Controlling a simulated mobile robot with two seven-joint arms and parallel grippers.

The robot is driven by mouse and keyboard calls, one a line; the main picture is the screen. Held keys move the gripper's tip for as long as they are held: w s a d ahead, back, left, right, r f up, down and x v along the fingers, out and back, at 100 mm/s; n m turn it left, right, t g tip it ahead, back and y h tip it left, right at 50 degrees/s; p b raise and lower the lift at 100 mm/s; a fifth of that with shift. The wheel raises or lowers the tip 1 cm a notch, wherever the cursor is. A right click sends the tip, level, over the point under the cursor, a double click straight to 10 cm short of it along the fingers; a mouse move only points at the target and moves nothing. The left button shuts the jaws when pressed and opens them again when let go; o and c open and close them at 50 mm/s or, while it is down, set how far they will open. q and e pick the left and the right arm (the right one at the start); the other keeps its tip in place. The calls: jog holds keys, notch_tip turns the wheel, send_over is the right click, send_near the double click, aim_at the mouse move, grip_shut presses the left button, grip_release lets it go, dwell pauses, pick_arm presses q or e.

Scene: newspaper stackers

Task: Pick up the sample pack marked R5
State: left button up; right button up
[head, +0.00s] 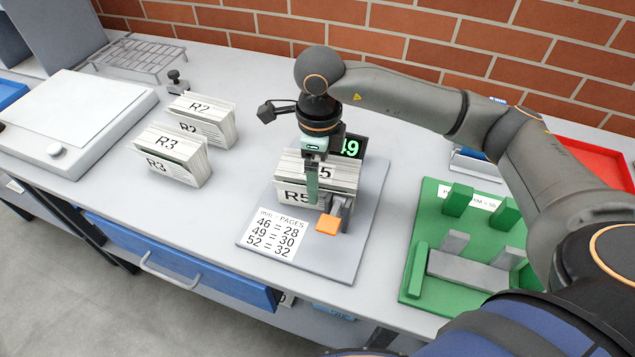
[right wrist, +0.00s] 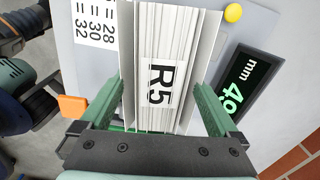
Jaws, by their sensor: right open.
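The sample pack marked R5 (head: 293,195) stands on a grey plate at the middle of the table. In the right wrist view the R5 pack (right wrist: 160,60) shows its pages edge-on with the R5 label in the middle. My right gripper (head: 325,185) is over the pack from above. In the right wrist view its two green fingers (right wrist: 160,108) stand one on each side of the pack, open; whether they touch its covers I cannot tell. In the head view the gripper hides part of the pack. My left gripper is not in view.
The grey plate (head: 345,262) bears an orange block (head: 327,224), a page chart (head: 274,237) and a display (head: 350,146) reading 49. Packs R2 (head: 203,117) and R3 (head: 172,158) stand to the left. A green fixture (head: 412,282) is at the right.

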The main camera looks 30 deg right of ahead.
jog(key=shift+f, duration=1.85)
grip_shut()
jog(key=shift+w+r, duration=0.1)
